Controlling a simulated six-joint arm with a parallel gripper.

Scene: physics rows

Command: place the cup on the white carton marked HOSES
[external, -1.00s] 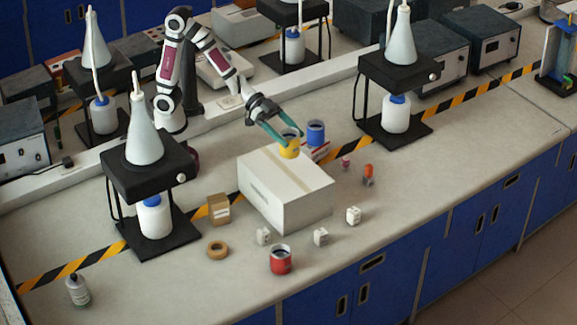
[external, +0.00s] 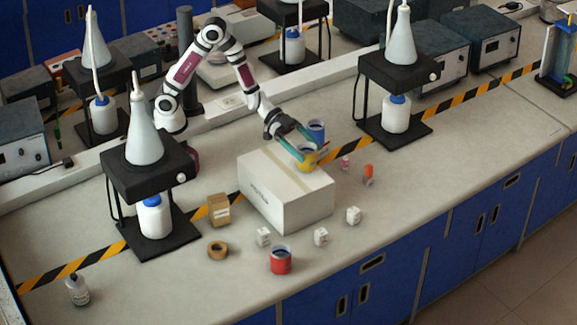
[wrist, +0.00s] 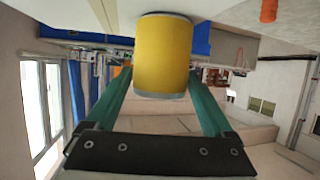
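A yellow cup (external: 306,158) with a dark blue inside is between the green fingers of my gripper (external: 303,146), and the fingers close on its sides. In the wrist view the yellow cup (wrist: 163,55) fills the space between the fingertips (wrist: 163,80). The white carton (external: 273,198) is closed, with a tan tape strip on top and small writing on its left side, too small to read. The cup appears at the carton's back right top edge; its height above the top is unclear.
A blue cup (external: 316,131) stands just behind the yellow one. A red cup (external: 281,260), a tape roll (external: 217,250), a small brown box (external: 219,209) and several small white blocks (external: 321,237) lie around the carton. A black stand (external: 396,95) is to the right.

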